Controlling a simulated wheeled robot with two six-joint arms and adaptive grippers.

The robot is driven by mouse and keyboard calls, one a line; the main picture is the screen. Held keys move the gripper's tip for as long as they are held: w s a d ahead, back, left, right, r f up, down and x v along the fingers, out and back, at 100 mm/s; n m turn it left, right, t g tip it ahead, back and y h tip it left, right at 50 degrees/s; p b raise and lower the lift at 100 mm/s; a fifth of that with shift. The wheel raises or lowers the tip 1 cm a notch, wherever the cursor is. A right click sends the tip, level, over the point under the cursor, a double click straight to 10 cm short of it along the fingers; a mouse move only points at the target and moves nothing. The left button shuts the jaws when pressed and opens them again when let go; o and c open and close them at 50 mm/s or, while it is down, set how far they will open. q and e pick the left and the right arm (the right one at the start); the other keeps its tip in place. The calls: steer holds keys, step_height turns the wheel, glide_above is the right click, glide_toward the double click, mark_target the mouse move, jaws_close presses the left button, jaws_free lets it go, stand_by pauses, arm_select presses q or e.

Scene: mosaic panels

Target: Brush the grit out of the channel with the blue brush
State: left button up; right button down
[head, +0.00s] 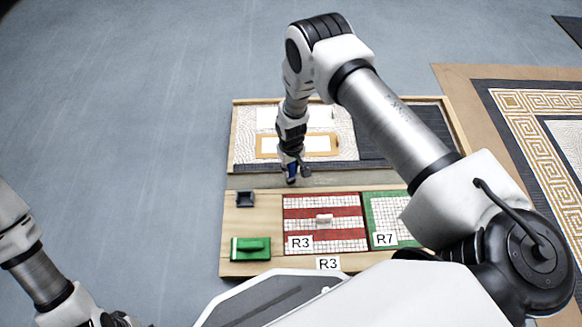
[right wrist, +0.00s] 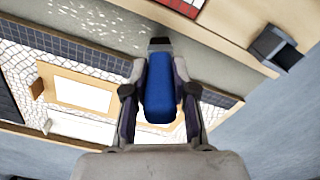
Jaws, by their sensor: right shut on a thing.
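My right gripper (head: 291,174) is shut on the blue brush (right wrist: 160,92), which also shows as a small blue patch in the head view (head: 291,168). In the right wrist view its handle sits between both fingers, with the dark head (right wrist: 160,44) pointing away over the channel (right wrist: 190,52). I cannot tell whether the bristles touch it. The channel is the grey strip (head: 345,179) between the two panel areas. Pale grit (right wrist: 90,12) lies scattered in it at upper left of the right wrist view. My left gripper (head: 118,320) is partly visible at the bottom edge; its fingers are unclear.
A dark square holder (head: 245,199) stands empty on the wooden board (head: 265,210), left of the red-striped panel (head: 340,235). A green block (head: 250,247) sits below it. A green-bordered panel (head: 370,217) is partly behind my right arm. A tan frame (head: 262,146) lies beyond the channel.

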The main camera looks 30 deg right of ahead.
steer(key=shift+f, duration=0.4)
stand_by(0.8)
steer(key=shift+s+d+r, duration=0.1)
steer(key=shift+s+d, duration=0.25)
steer(key=shift+d, duration=0.4)
steer(key=shift+s+d+p, duration=0.2)
steer(key=shift+s+d, duration=0.1)
steer(key=shift+d, duration=0.25)
steer(key=shift+s+d+p, duration=0.2)
steer(key=shift+s+d, duration=0.05)
steer(key=shift+d, duration=0.25)
steer(key=shift+s+d, duration=0.3)
steer(key=shift+d, duration=0.35)
steer(key=shift+s+d+p, duration=0.25)
steer(key=shift+s+d, duration=0.35)
steer(key=shift+d, duration=0.6)
steer(key=shift+s+d+p, duration=0.2)
steer(key=shift+s+d, duration=0.35)
steer(key=shift+d, duration=0.7)
steer(key=shift+s+d+p, duration=0.25)
steer(key=shift+s+d, duration=0.35)
steer(key=shift+d, duration=0.6)
steer(key=shift+s+d, duration=0.45)
steer(key=shift+d, duration=0.45)
steer(key=shift+s+d, duration=0.4)
steer(key=shift+d, duration=0.45)
step_height(320, 180, up, 5)
steer(key=p, duration=0.5)
